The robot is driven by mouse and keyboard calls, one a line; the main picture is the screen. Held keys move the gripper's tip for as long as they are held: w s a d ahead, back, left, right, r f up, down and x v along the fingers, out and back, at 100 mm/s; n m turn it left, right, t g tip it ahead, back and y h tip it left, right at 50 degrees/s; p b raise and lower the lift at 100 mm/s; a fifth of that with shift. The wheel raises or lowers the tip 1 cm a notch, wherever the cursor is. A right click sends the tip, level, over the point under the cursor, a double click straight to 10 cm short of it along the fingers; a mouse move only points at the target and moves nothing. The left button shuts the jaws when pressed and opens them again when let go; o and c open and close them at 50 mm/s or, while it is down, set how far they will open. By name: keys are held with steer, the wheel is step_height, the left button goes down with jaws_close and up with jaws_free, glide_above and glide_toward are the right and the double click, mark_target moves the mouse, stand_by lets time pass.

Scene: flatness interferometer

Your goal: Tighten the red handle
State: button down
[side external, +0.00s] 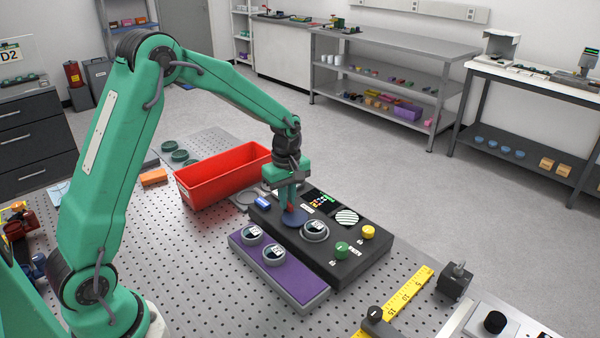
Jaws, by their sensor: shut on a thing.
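My gripper (289,205) points down over the left part of the black interferometer box (345,262). It is shut on the small red handle (291,209), of which only a little shows between the fingers. The handle stands above a dark blue round plate (294,219) on the box. Whether the handle is tight cannot be told. Beside it, to the right, is a grey ring with a disc (314,231). The box also has a green knob (342,248), a yellow knob (368,232), a striped round display (347,217) and a small dark screen (321,201).
A purple tray (290,290) with ringed discs lies against the box's front left side. A red bin (222,178) stands behind left, near my arm. A yellow ruler (405,300) and a dark block (456,281) lie right. The perforated table is clear at front left.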

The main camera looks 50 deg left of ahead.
steer(key=shift+n, duration=0.5)
steer(key=c, duration=1.5)
jaws_free()
steer(key=shift+o, duration=0.2)
steer(key=shift+r, duration=3.95)
